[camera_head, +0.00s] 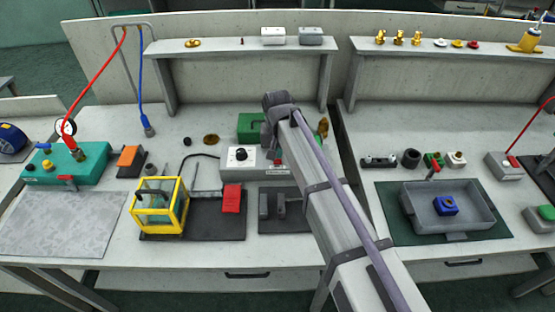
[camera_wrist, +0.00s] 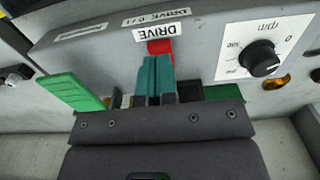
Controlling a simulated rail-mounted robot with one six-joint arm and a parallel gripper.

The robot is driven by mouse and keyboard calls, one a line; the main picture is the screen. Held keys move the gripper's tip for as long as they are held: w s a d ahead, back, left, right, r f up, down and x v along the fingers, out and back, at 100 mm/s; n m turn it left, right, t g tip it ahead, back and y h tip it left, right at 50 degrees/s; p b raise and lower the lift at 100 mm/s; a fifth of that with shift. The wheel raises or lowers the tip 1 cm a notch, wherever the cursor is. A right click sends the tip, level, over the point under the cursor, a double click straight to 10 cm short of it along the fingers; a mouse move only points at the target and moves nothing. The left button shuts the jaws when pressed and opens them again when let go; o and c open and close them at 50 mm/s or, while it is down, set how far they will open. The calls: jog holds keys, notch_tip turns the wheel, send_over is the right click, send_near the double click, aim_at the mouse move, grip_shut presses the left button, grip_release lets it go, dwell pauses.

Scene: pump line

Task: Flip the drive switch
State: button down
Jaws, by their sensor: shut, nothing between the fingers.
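The drive switch is a small red part (camera_wrist: 160,46) on the grey control box (camera_wrist: 110,45) in the wrist view, beside a white DRIVE label. My gripper (camera_wrist: 156,60) has two teal fingers side by side with no clear gap, shut and empty. The fingertips overlap the red part in the picture; I cannot tell whether they touch it. They hide part of the switch, so its position is unclear.
A black rpm knob (camera_wrist: 259,58) sits on the same box, close to the fingers. A green box (camera_head: 249,125) stands behind it. In front are a yellow-framed guard (camera_head: 184,206), a red block (camera_head: 231,198) and a dark fixture (camera_head: 270,222).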

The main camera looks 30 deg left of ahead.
jog(key=shift+f+b, duration=1.05)
jog(key=shift+f, duration=0.05)
dwell(0.3)
jog(key=shift+r, duration=0.1)
notch_tip(320, 180, up, 7)
jog(key=p, duration=0.7)
jog(key=shift+r, duration=0.1)
jog(key=s+d+m, duration=0.2)
jog(key=s+d, duration=0.1)
jog(key=d, duration=1.3)
jog(key=s+d+m, duration=0.2)
jog(key=s+d, duration=0.1)
jog(key=d, duration=1.3)
jog(key=s+d+m, duration=0.1)
jog(key=s+d, duration=0.2)
jog(key=d, duration=1.2)
jog(key=shift+d+m, duration=0.4)
